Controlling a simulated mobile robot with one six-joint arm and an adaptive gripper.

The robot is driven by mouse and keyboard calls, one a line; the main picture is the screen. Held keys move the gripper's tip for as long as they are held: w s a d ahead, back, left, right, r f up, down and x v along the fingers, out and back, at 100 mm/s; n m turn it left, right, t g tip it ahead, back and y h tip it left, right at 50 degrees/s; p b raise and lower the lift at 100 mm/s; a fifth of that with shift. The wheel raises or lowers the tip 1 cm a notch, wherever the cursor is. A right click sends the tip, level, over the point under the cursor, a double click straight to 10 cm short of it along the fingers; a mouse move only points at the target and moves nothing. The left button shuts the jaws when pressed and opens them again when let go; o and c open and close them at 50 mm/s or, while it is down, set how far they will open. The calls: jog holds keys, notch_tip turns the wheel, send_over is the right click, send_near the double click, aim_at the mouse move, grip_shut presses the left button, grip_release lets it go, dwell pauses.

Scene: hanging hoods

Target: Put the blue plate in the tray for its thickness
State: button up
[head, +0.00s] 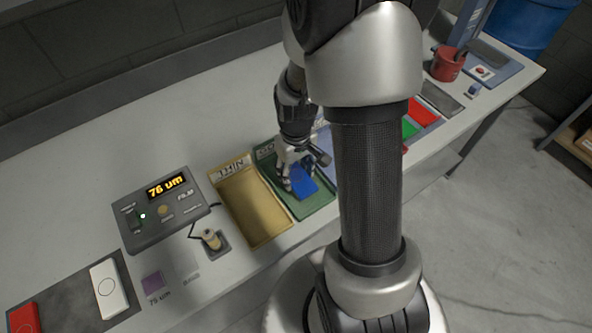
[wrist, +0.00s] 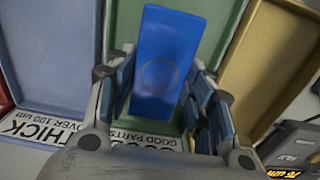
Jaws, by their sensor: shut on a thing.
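The blue plate (head: 304,187) is a flat rectangle with a faint ring on its face, at the green tray (head: 312,212). In the wrist view the plate (wrist: 165,65) stands out between the fingers of my gripper (wrist: 160,85), which is shut on it. The green tray (wrist: 215,22) lies behind it, with a label reading "GOOD PARTS". I cannot tell whether the plate touches the tray floor. The yellow tray (head: 262,232), labelled "THIN", is left of the green one. The blue-grey tray (wrist: 50,50) has a "THICK OVER 100 um" label.
A film gauge (head: 165,212) reads "76 um", with a small probe stand (head: 212,241) beside it. A dark mat at lower left holds a white plate (head: 108,288) and a red piece (head: 24,318). A red cup (head: 447,64) stands at the far right.

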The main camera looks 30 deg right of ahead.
jog(key=shift+f+b, duration=0.5)
jog(key=shift+f, duration=0.15)
jog(key=o, duration=1.2)
jog(key=shift+r, duration=0.15)
notch_tip(320, 180, up, 12)
jog(key=shift+f, duration=0.1)
